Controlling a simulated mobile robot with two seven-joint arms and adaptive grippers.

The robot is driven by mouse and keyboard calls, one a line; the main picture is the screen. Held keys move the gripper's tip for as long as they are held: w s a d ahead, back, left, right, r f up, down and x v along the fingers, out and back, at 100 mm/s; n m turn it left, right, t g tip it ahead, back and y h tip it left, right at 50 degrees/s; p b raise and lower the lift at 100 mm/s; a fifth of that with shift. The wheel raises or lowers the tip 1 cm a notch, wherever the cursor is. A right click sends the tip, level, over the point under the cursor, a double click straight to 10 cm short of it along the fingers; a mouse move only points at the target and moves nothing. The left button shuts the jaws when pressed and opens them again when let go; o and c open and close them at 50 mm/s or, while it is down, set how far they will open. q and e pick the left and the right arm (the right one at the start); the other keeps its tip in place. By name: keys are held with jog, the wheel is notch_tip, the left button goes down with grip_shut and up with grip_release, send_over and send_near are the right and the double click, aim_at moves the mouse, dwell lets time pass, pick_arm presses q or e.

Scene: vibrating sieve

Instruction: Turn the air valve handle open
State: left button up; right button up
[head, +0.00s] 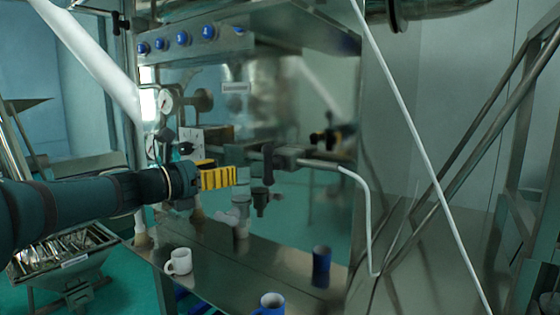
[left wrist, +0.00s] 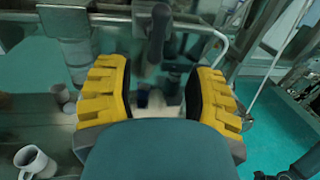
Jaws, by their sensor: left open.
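The air valve sits on a horizontal metal pipe in front of the sieve machine. Its dark handle (head: 268,164) points down from the pipe in the head view. In the left wrist view the dark upright handle (left wrist: 157,35) shows ahead, between the two fingers and beyond their tips. My left gripper (head: 233,177) has yellow ribbed fingers and is left of the handle in the head view, apart from it. In the left wrist view the gripper (left wrist: 163,88) is spread open, with nothing held.
A pressure gauge (head: 166,102) stands behind my left wrist. Free air lies between gripper and handle.

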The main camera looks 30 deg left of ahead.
aim_at(268, 160)
pick_arm(q)
jog(key=x, duration=1.3)
jog(key=shift+w+p, duration=0.35)
jog(key=shift+p, duration=0.05)
grip_shut()
